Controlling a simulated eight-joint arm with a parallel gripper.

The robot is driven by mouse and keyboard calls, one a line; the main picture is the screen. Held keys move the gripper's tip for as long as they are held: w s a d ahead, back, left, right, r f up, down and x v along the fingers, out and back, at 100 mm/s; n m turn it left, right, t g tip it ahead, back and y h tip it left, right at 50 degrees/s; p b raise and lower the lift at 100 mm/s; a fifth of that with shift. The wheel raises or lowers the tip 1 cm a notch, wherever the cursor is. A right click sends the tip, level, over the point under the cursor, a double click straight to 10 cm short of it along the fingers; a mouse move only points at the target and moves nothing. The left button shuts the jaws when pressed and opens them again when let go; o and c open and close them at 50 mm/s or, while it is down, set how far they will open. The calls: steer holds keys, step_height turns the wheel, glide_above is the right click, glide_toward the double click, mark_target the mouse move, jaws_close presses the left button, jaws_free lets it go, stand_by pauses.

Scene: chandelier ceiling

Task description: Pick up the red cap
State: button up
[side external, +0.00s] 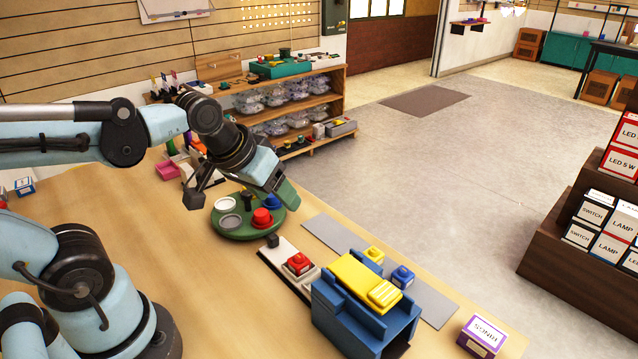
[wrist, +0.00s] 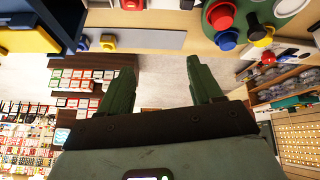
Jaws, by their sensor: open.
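A red cap (side external: 262,217) sits on a round green tray (side external: 238,233). In the wrist view the red cap (wrist: 220,15) shows at the top edge, right of the middle, with a blue cap (wrist: 227,40) close by. A second red piece (side external: 298,262) sits on a small white block beside the blue stand. My gripper (side external: 284,192) is raised above the tray's far right side, apart from the red cap. In the wrist view my gripper (wrist: 162,78) has its two green fingers spread with nothing between them.
A blue stand with a yellow top (side external: 362,283) is right of the tray. A blue block (side external: 402,277) and a purple-white box (side external: 482,335) stand farther right. A shelf (side external: 300,110) is behind the table. The table's near middle is bare.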

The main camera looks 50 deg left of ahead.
steer(key=w+a+r+n+g, duration=0.1)
steer(key=w+a+n+g, duration=0.15)
steer(key=a+n, duration=0.45)
steer(key=n+g, duration=0.4)
steer(key=n, duration=0.7)
glide_above(262, 213)
steer(key=shift+f, duration=5.95)
steer(key=shift+c, duration=0.2)
steer(key=c, duration=1.1)
steer(key=shift+o, duration=0.2)
